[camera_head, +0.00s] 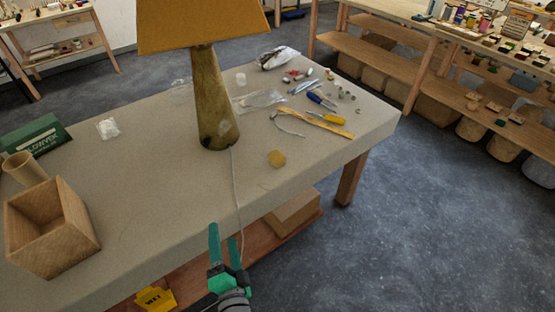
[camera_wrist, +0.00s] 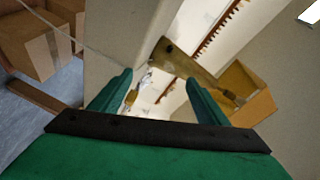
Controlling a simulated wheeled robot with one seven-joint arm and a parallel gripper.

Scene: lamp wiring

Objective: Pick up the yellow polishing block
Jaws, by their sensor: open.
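The yellow polishing block (camera_head: 276,158) is a small yellowish lump lying on the grey tabletop, right of the lamp's foot and apart from the tools. My gripper (camera_head: 223,236) has green fingers and is open and empty. It is in front of the table's near edge, below and left of the block in the head view, and not touching it. In the wrist view the open fingers (camera_wrist: 158,80) frame the table edge and part of the top. A small yellow thing shows between them, but I cannot tell whether it is the block.
The lamp (camera_head: 212,105) stands on the table (camera_head: 170,205), its pale cord hanging over the near edge close to my gripper. A wooden box (camera_head: 50,230) is at the left. Screwdrivers, a folding rule (camera_head: 325,124) and small parts lie toward the back right. The tabletop around the block is clear.

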